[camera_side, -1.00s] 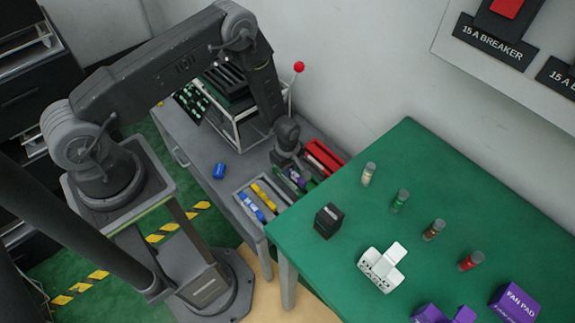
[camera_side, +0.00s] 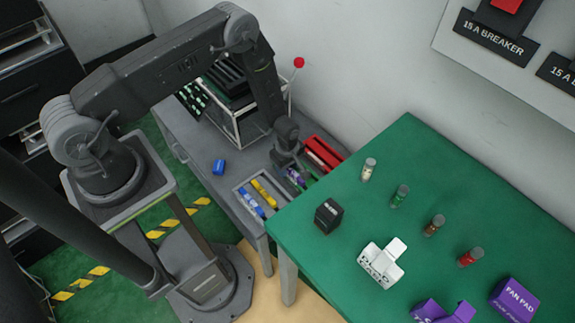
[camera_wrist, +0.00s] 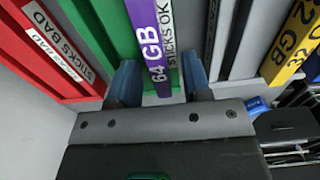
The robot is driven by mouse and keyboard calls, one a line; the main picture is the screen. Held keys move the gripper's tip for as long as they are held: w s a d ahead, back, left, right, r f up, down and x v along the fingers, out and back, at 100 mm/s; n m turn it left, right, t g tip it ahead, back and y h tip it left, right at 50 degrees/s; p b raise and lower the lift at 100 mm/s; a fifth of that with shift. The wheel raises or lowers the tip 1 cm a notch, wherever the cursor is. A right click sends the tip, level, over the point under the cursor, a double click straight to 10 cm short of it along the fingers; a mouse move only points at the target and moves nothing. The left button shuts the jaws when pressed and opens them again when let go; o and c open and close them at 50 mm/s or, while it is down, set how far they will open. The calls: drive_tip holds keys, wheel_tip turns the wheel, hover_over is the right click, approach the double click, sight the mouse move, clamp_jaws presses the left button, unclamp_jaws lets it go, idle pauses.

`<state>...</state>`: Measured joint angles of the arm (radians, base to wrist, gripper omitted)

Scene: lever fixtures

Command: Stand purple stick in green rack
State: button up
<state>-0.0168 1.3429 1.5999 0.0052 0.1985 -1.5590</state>
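The purple stick (camera_wrist: 150,40), marked 64 GB, shows in the wrist view between my two blue fingers. My gripper (camera_wrist: 160,85) is open around it, with green showing between the left finger and the stick. The green rack (camera_wrist: 105,25) lies behind the stick, and its STICKS OK label is partly covered. In the side view, my gripper (camera_side: 290,163) is low over the grey bench, and the purple stick (camera_side: 295,178) shows just below it beside the green rack (camera_side: 309,181). I cannot tell whether the stick is seated in the rack.
A red rack (camera_side: 321,154) marked STICKS BAD stands beside the green one. A tray (camera_side: 242,192) holds yellow (camera_side: 264,192) and blue (camera_side: 250,203) sticks. A blue piece (camera_side: 218,167) lies on the bench. A green table (camera_side: 400,150) adjoins at right.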

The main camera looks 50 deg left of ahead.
wheel_tip(320, 180, up, 14)
idle(0.7)
drive_tip(key=shift+f, duration=0.1)
drive_tip(key=s+r+m+t, duration=0.3)
drive_tip(key=r+m, duration=0.5)
drive_tip(key=r, duration=1.6)
drive_tip(key=s+r+m+t, duration=0.2)
drive_tip(key=s+r+m, duration=0.8)
drive_tip(key=s, duration=0.7)
wheel_tip(320, 180, up, 3)
drive_tip(key=shift+s+d+f+t, duration=0.1)
drive_tip(key=shift+s+d+t, duration=0.2)
drive_tip(key=shift+s+d, duration=0.05)
